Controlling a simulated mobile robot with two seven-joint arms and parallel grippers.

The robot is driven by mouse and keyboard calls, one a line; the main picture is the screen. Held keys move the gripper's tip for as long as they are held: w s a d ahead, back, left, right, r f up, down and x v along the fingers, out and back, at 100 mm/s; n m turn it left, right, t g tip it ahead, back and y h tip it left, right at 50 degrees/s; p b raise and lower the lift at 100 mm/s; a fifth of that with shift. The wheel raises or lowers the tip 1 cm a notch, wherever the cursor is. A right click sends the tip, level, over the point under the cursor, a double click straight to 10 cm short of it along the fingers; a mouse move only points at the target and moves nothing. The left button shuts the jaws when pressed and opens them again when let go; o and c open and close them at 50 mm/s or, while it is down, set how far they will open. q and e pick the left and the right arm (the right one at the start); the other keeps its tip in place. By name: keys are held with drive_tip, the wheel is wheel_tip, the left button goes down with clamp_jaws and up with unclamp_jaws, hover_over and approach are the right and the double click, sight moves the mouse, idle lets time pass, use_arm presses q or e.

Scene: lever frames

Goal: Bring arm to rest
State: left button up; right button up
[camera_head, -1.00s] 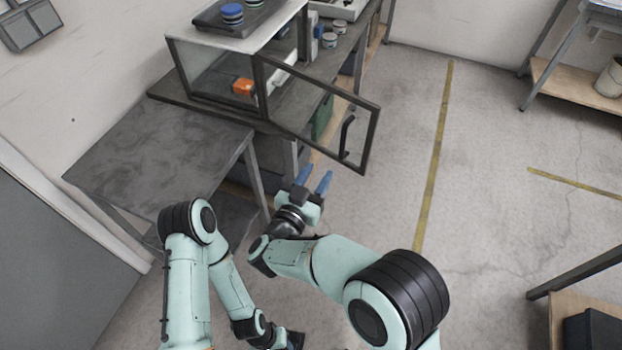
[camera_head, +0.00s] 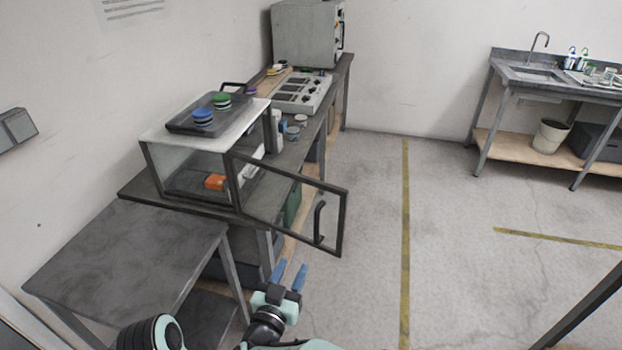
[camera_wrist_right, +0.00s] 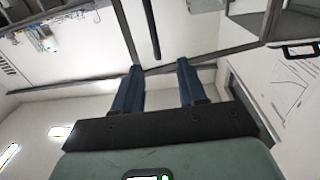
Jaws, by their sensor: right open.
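My right gripper (camera_head: 289,274) is at the lower middle of the head view, below the open glass door of the cabinet. Its two blue fingers are apart with nothing between them. They also show apart and empty in the right wrist view (camera_wrist_right: 160,80). My left gripper is out of the frame; only a rounded dark joint of my left arm shows at the bottom left.
A bare grey table (camera_head: 125,258) is at the left. Floor to the right is clear. A sink bench (camera_head: 520,78) stands far right.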

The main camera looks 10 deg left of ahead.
drive_tip(key=s+d+f+n+g+y+p, duration=0.1)
drive_tip(key=d+f+g, duration=0.3)
drive_tip(key=f, duration=0.5)
drive_tip(key=s+d+f+g+y+p, duration=0.1)
drive_tip(key=d+f+y, duration=0.1)
drive_tip(key=d+f, duration=0.5)
drive_tip(key=s+d+f+n+g+y+p, duration=0.1)
drive_tip(key=s+d+f+g, duration=0.2)
drive_tip(key=f, duration=0.7)
drive_tip(key=s+d+f+m+g+y+p, duration=0.1)
drive_tip(key=s+d+f+g+p, duration=0.1)
drive_tip(key=s+d+f+g, duration=0.55)
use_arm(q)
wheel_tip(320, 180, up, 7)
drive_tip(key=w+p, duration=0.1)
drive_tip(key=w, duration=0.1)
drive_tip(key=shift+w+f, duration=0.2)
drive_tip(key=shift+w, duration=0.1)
use_arm(e)
drive_tip(key=s+m+g+y, duration=0.2)
drive_tip(key=s+g, duration=0.1)
drive_tip(key=s, duration=1.5)
drive_tip(key=shift+s+d+f+m, duration=0.15)
drive_tip(key=shift+s+f+m, duration=0.15)
drive_tip(key=shift+s, duration=0.05)
drive_tip(key=shift+w, duration=0.15)
